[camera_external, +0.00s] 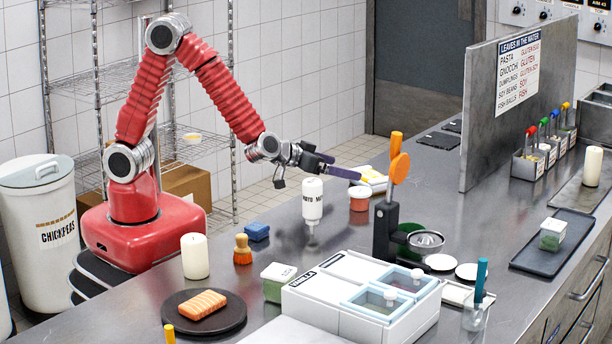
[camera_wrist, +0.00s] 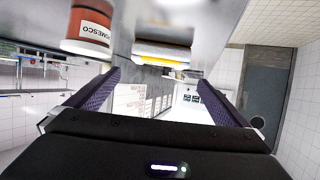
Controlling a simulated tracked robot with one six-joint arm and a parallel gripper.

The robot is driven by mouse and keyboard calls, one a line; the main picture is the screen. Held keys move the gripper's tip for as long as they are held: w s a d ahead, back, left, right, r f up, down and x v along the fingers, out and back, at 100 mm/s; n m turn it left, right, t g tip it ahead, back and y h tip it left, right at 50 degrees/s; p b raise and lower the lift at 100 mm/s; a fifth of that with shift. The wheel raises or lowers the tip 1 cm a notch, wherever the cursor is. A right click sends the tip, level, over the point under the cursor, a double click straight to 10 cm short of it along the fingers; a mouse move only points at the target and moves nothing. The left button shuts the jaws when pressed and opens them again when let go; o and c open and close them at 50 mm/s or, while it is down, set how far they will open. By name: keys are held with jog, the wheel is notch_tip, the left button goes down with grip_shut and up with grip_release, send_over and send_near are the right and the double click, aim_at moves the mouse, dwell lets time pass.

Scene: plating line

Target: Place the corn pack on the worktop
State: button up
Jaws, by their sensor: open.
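A white and yellow pack (camera_external: 373,180), likely the corn pack, lies on the steel worktop (camera_external: 335,262) just beyond my gripper; no label on it is readable. In the wrist view, a white and yellow shape (camera_wrist: 162,55) that looks like the same pack shows ahead of the fingertips. My gripper (camera_external: 346,172) is level, above the worktop's far left edge, beside the pack. It also shows in the wrist view (camera_wrist: 152,76), its purple fingers spread apart with nothing between them. I cannot tell the exact gap between fingertips and pack.
A red tub (camera_external: 359,200) stands close in front of the pack, and its label shows in the wrist view (camera_wrist: 93,30). A white bottle (camera_external: 312,202) stands below my wrist.

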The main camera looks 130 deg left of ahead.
jog(key=w+d+r+m+t+h, duration=0.1)
jog(key=d+r+m+t+h, duration=0.15)
jog(key=d, duration=0.65)
jog(key=w+d+r+m+t+h, duration=0.1)
jog(key=w+d+r+m+h, duration=0.2)
jog(key=d, duration=0.6)
jog(key=d+r+m+t+h, duration=0.25)
jog(key=d+r+h, duration=0.25)
jog(key=d, duration=0.5)
jog(key=s+d+m+g+h, duration=0.2)
jog(key=s+d+m, duration=0.1)
jog(key=s+d, duration=0.55)
jog(key=s+d+m+g, duration=0.1)
jog(key=s+m+g, duration=0.1)
jog(key=s, duration=1.2)
jog(key=shift+s+f+g, duration=0.25)
jog(key=shift+f+g, duration=0.1)
jog(key=shift+g, duration=0.45)
